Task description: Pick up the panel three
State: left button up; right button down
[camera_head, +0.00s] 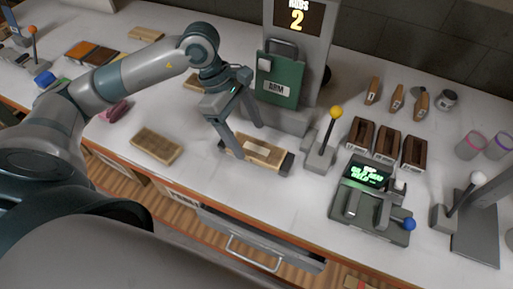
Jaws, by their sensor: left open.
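My left gripper (243,138) reaches down from the left and is open. Its two fingers are spread over a light wooden panel (262,152) with a pale label, which lies between dark end pieces near the counter's front edge. I cannot tell if the fingers touch this panel, and its label is too small to read. Another wooden panel (156,146) lies flat to the left of the gripper. A further one (146,34) lies at the back. No number shows on any panel, so I cannot tell which is panel three. My right gripper is not in view.
Behind the gripper stands a grey machine with a green ARM plate (279,82). Right of the panel are a yellow-knobbed lever (334,113), dark wooden bins (387,142) and a control box (367,172). Bare white counter lies between the gripper and the left panel.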

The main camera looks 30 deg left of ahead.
aim_at(256, 148)
pick_arm(q)
jog(key=shift+w+d+f+p, duration=0.1)
jog(key=shift+d+f+p, duration=0.05)
jog(key=shift+f+p, duration=0.15)
jog(key=shift+p+x, duration=0.55)
jog(key=shift+x, duration=0.55)
jog(key=shift+w+d+f, duration=0.1)
jog(key=shift+w+f, duration=0.1)
jog(key=shift+f, duration=0.55)
jog(key=shift+c, duration=0.6)
jog(key=c, duration=1.2)
jog(key=shift+o, duration=0.2)
jog(key=shift+r, duration=0.2)
